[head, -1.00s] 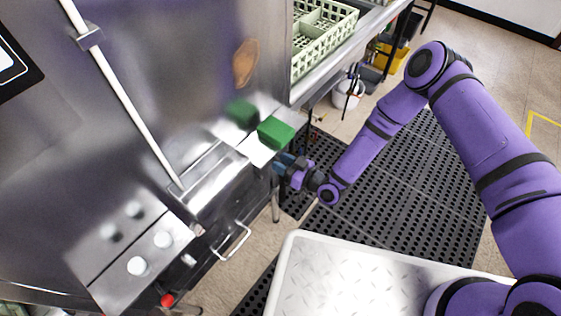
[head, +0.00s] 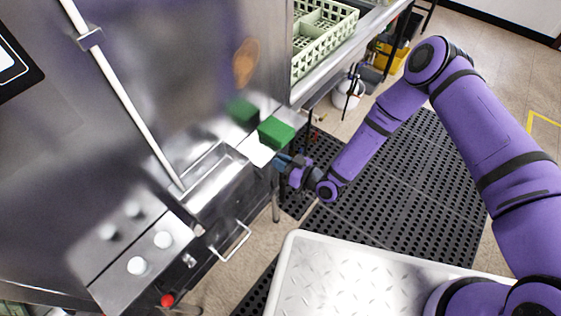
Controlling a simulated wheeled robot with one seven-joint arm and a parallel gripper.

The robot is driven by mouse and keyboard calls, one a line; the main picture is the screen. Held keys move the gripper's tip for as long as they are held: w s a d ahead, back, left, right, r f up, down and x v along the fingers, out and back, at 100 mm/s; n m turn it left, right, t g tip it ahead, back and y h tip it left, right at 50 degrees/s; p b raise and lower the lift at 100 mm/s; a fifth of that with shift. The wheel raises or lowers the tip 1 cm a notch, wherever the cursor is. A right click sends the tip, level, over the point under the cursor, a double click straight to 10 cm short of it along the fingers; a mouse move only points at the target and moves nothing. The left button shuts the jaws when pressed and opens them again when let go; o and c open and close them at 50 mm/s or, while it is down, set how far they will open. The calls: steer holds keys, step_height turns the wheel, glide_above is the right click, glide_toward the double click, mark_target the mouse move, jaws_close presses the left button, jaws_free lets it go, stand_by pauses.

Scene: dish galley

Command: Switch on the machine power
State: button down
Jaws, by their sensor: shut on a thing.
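The steel machine (head: 150,50) fills the left side of the head view. A green block (head: 276,132) sits on a bright ledge (head: 254,150) at the machine's right front. My gripper (head: 281,161) is at the front edge of this ledge, just below the green block. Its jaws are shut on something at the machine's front. The fingertips and the thing between them are too small and too hidden to make out. No power switch can be clearly told in this view. Round white knobs (head: 137,265) and a red knob (head: 167,300) are at the lower left, apart from my gripper.
A wire handle (head: 237,243) juts out from the machine's front. A pale green dish rack (head: 328,42) stands on the steel counter at the top. A white bucket (head: 347,94) and a yellow container (head: 388,58) are below it. A black perforated mat (head: 400,185) covers the floor.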

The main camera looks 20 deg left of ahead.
steer(key=shift+w+a+r+m+g+h, duration=0.1)
steer(key=shift+r+g+h, duration=0.45)
steer(key=shift+h, duration=0.9)
steer(key=shift+s+r+m+g+h, duration=0.1)
steer(key=shift+r+g+h, duration=0.45)
steer(key=shift+h, duration=0.85)
steer(key=shift+w+a+r+m+g+h, duration=0.1)
steer(key=shift+r+g+h, duration=0.45)
steer(key=shift+h, duration=0.9)
steer(key=shift+r, duration=0.1)
steer(key=c, duration=1.1)
jaws_free()
steer(key=s+d+r, duration=0.1)
steer(key=d, duration=0.4)
steer(key=s+d+r, duration=0.1)
steer(key=d, duration=0.4)
steer(key=s+d+r, duration=0.1)
steer(key=s+d, duration=0.1)
steer(key=d, duration=0.3)
steer(key=shift+r, duration=0.4)
